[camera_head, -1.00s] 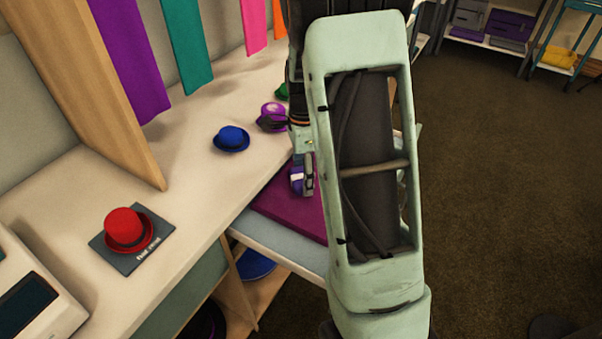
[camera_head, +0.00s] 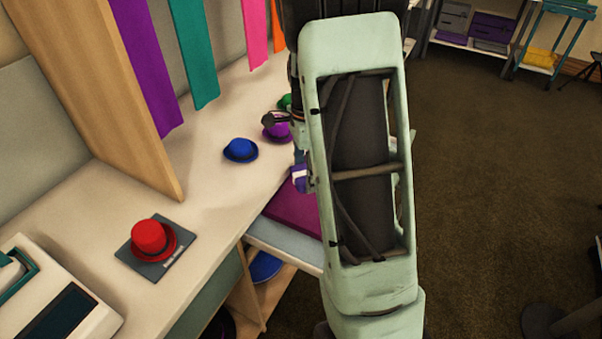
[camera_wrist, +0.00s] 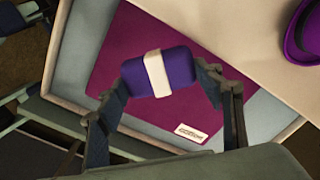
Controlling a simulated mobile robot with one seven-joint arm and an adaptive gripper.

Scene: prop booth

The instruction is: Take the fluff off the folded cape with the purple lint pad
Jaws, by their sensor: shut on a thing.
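The purple lint pad (camera_wrist: 140,78) with a pale band is between the fingers of my gripper (camera_wrist: 160,85), which is shut on it. A small part of the pad (camera_head: 299,177) also shows at the left edge of my arm in the head view. The folded magenta cape (camera_wrist: 110,45) lies flat on a grey surface below the pad in the wrist view, with a white label near its lower corner. In the head view the cape (camera_head: 290,208) is partly hidden by my arm. I cannot make out fluff on it.
A red hat (camera_head: 152,238) sits on a dark mat at the counter's left. A blue hat (camera_head: 240,150), a purple hat (camera_head: 277,130) and a green hat (camera_head: 285,101) stand farther back. A device with a dark screen (camera_head: 60,318) is at lower left.

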